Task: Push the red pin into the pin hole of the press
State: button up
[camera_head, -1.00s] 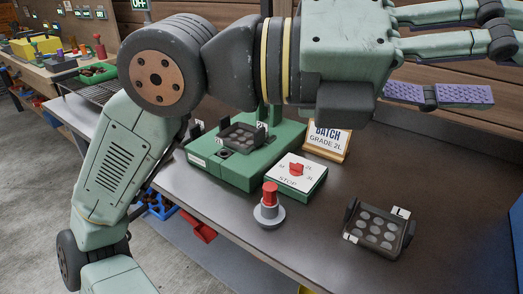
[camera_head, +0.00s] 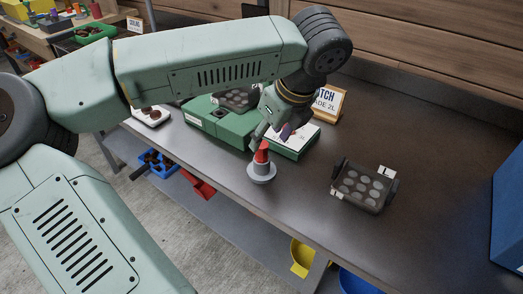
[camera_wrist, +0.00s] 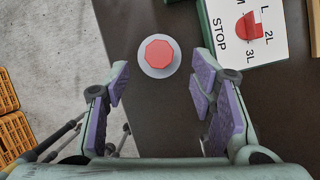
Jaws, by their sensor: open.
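The red pin (camera_head: 262,151) stands upright in a round grey holder (camera_head: 261,174) on the bench. In the wrist view the pin's red top (camera_wrist: 158,54) shows from above, ahead of and between my spread fingers. My gripper (camera_head: 270,132) points down just above the pin, open and empty; in the wrist view its purple-padded fingers (camera_wrist: 160,98) stand wide apart. The green press (camera_head: 208,121) is behind and left of the pin, partly hidden by my arm. A dark opening (camera_head: 221,113) shows in its top; I cannot tell its depth.
A dial box (camera_head: 300,141) with a red knob (camera_wrist: 247,27) stands close behind the pin. A dark mould tray (camera_head: 344,196) marked L lies to the right. The batch sign (camera_head: 329,103) stands behind. A blue box (camera_head: 508,216) is at the far right. Bench between is clear.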

aim_at(263, 145)
jog(key=shift+p+x, duration=1.2)
jog(key=shift+x, duration=1.55)
jog(key=shift+a, duration=0.1)
jog(key=shift+c, duration=0.2)
grip_shut()
